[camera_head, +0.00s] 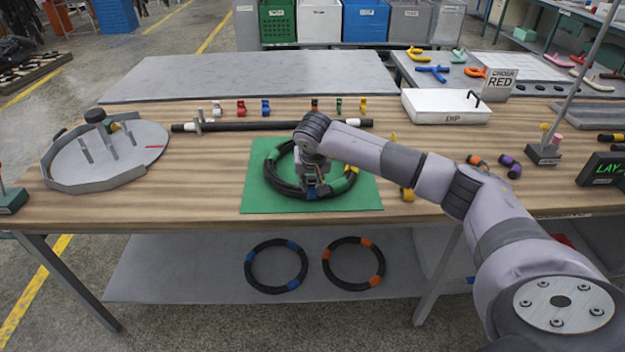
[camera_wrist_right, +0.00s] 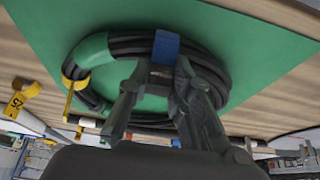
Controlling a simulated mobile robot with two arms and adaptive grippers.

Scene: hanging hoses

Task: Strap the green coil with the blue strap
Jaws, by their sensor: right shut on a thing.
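The green coil (camera_head: 272,177) is a ring of black hose with green bands, lying flat on a green mat (camera_head: 255,202). In the wrist view the coil (camera_wrist_right: 213,66) runs across behind my fingertips, with a green band (camera_wrist_right: 94,50) to the left. A blue strap (camera_wrist_right: 166,46) lies over the hose bundle between my fingertips. Whether it closes around the underside is hidden. My right gripper (camera_head: 314,187) is at the coil's near side, pointing down; in the wrist view (camera_wrist_right: 165,75) its fingers are closed in on the blue strap. My left gripper is out of view.
A round grey fixture (camera_head: 105,150) stands at left, a black bar (camera_head: 265,126) behind the mat. Small red (camera_head: 240,107) and blue (camera_head: 266,107) pieces stand farther back. A white tray (camera_head: 445,107) is at back right. Two coils (camera_head: 276,266) (camera_head: 354,264) lie on the lower shelf.

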